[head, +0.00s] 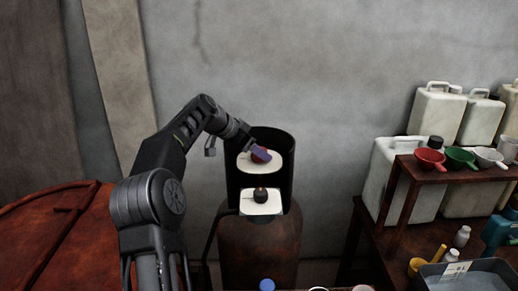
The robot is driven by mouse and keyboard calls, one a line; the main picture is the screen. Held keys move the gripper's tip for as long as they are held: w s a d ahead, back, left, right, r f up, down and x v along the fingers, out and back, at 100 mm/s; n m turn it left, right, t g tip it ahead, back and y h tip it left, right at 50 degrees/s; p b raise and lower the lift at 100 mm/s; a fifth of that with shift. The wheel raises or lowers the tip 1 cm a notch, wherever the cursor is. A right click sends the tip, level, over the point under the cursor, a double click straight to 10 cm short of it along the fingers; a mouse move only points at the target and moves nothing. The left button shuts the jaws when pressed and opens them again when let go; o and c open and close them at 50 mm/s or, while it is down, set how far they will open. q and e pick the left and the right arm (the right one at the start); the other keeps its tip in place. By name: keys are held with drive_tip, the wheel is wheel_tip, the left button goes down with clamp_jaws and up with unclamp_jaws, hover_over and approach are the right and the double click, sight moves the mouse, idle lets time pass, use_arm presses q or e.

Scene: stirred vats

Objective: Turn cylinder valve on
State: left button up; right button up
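A rusty brown gas cylinder (262,245) stands upright against the wall, near the middle of the head view. A black curved guard (285,170) surrounds its top. Inside the guard, a round red knob (256,160) sits in front of an upper white plate (246,163). A dark knob (260,193) sits in front of a lower white plate (270,207). My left gripper (262,153) reaches in from the upper left, with its bluish fingertips at the red knob and covering part of it. Whether the fingers grip the knob is too small to tell.
A brown bench at the right holds white jugs (439,112), a small shelf (405,165) with red (429,158), green (460,157) and white bowls, and a grey tray (468,278). A large rusty vessel (60,240) fills the lower left. The wall is close behind.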

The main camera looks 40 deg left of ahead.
use_arm(q)
drive_tip(key=shift+x, duration=0.8)
drive_tip(key=c, duration=1.4)
drive_tip(key=shift+o, duration=0.2)
